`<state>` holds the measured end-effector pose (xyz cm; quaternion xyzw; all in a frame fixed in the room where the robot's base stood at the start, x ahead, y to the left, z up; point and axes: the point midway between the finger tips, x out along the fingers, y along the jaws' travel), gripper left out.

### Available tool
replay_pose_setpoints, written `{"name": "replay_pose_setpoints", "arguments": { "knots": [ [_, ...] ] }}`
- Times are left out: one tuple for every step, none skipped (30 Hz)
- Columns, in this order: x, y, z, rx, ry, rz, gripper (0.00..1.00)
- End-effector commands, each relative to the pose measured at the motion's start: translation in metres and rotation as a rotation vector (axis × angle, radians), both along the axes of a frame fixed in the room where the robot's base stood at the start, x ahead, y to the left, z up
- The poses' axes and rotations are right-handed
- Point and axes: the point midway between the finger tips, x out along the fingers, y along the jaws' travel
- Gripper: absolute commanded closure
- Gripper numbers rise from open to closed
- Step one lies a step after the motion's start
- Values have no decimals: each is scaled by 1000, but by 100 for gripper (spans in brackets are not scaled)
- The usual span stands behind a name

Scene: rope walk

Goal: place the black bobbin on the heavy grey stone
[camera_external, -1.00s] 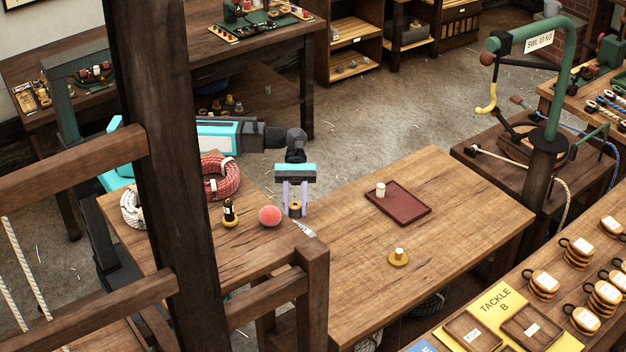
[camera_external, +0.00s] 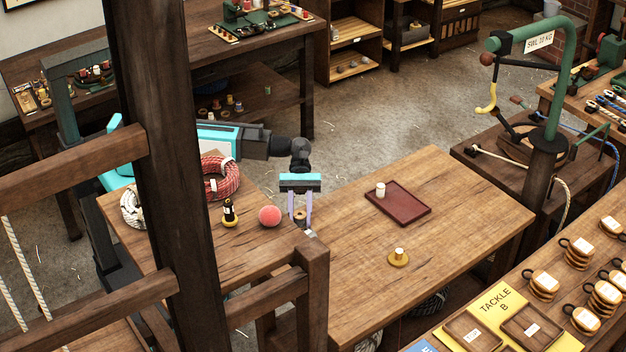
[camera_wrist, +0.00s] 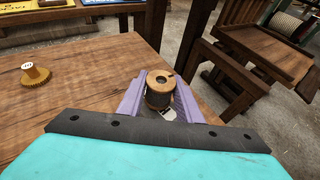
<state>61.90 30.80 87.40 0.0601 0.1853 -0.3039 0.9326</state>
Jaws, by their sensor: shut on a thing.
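My gripper (camera_external: 300,214) is shut on a bobbin (camera_wrist: 159,92) with wooden ends and a dark winding. The bobbin is upright between the purple fingers in the wrist view, and small between them in the outside view (camera_external: 299,216). It is near the bench edge, right of a pink ball. A small pale grey-white patch (camera_wrist: 168,114) shows just below the bobbin; the bobbin partly hides it, and I cannot tell what it is. I cannot make out a grey stone for certain. Whether the bobbin touches anything below is unclear.
The pink ball (camera_external: 270,215), a black-and-yellow piece (camera_external: 229,213) and a red rope coil (camera_external: 221,178) are left of my gripper. A yellow-based peg (camera_external: 398,258) and a dark red tray (camera_external: 411,210) with a pale cylinder (camera_external: 381,190) are to the right. Bare bench lies between.

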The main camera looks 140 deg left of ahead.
Motion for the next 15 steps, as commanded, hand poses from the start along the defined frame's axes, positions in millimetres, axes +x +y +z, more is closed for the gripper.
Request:
{"name": "replay_pose_setpoints", "arguments": {
  "knots": [
    [0, 0, -3, 0, 0, 0, 90],
    [0, 0, -4, 0, 0, 0, 90],
    [0, 0, -5, 0, 0, 0, 90],
    [0, 0, -5, 1, -1, 0, 90],
    [0, 0, -5, 1, -1, 0, 90],
    [0, 0, -5, 1, -1, 0, 90],
    [0, 0, -5, 1, -1, 0, 90],
    [0, 0, -5, 1, -1, 0, 90],
    [0, 0, -5, 1, -1, 0, 90],
    [0, 0, -5, 1, -1, 0, 90],
    [0, 0, -5, 1, -1, 0, 90],
    [0, 0, -5, 1, -1, 0, 90],
    [0, 0, -6, 1, -1, 0, 90],
    [0, 0, -6, 0, 0, 0, 90],
    [0, 0, -7, 0, 0, 0, 90]
  ]
}}
